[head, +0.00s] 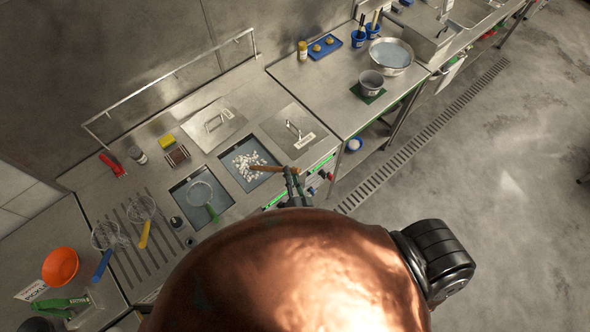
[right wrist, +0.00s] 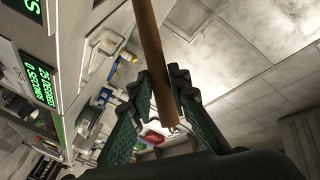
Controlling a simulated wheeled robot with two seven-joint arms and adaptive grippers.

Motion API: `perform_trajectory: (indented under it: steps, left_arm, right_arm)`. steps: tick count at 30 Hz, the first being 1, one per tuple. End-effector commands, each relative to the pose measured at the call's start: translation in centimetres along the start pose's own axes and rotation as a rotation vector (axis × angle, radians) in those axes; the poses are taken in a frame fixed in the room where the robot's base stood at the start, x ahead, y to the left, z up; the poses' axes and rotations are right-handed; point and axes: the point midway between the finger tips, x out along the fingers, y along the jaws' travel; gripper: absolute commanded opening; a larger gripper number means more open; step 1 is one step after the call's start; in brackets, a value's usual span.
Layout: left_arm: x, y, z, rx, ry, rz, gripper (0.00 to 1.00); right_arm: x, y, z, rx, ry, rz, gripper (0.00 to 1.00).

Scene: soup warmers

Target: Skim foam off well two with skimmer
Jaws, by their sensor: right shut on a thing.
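My right gripper (head: 291,176) is at the front edge of the counter, beside the well with white foam pieces (head: 248,166). It is shut on a brown wooden stick (head: 262,168), which reaches over that well's front right edge. The stick also shows between the ridged fingers in the right wrist view (right wrist: 153,60); its far end is cut off there. A skimmer with a green handle (head: 211,213) has its round mesh over the dark well on the left (head: 178,190). Skimmers with yellow (head: 144,235) and blue (head: 102,267) handles lie farther left. My left gripper is not in view.
A yellow sponge (head: 167,141), a red object (head: 112,164) and an orange bowl (head: 60,266) are on the left. A pot (head: 370,83) and basin (head: 391,54) stand on the right table. Lit green displays (right wrist: 38,80) line the front.

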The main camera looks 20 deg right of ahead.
Motion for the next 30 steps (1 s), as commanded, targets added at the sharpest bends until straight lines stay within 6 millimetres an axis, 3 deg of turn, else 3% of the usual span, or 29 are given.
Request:
perform_trajectory:
  steps: [7, 15, 30]
  left_arm:
    - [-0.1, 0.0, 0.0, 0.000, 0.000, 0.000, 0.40]
    - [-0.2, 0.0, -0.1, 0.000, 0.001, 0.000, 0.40]
    - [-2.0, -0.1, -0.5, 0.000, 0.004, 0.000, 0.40]
  right_arm:
    - [-0.8, -1.3, 1.1, 0.002, 0.000, 0.000, 0.00]
    - [0.8, -1.9, 1.6, 0.000, 0.001, -0.001, 0.00]
    - [0.7, -3.1, 0.3, 0.002, 0.001, 0.000, 0.00]
